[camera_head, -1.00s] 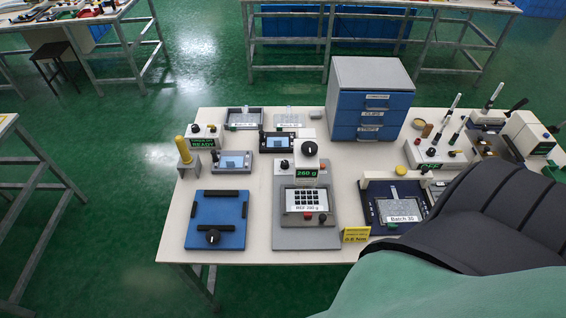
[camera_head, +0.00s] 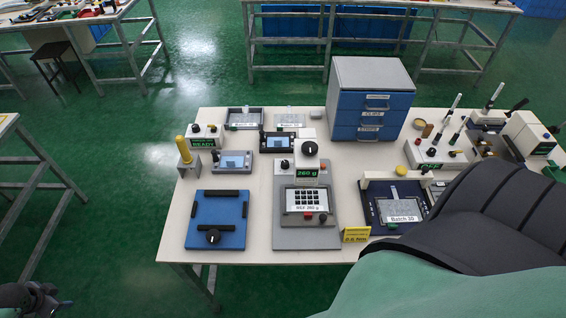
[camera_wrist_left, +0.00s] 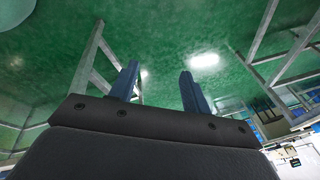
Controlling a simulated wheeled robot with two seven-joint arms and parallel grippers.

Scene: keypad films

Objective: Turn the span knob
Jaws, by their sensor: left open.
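A grey scale unit (camera_head: 306,240) stands at the middle of the table. It has a green 260 g display (camera_head: 306,173), a keypad (camera_head: 306,200) and a plate reading REF with a gram value. I cannot read which one is marked span. My left gripper (camera_head: 32,296) shows at the lower left corner, far from the table. In the left wrist view its two blue fingers (camera_wrist_left: 160,72) are apart, empty, over green floor. My right gripper does not show.
A blue drawer cabinet (camera_head: 372,98) stands behind. A yellow sign (camera_head: 356,235) is at the front edge. A large dark padded shape covers the lower right. The floor left of the table is open.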

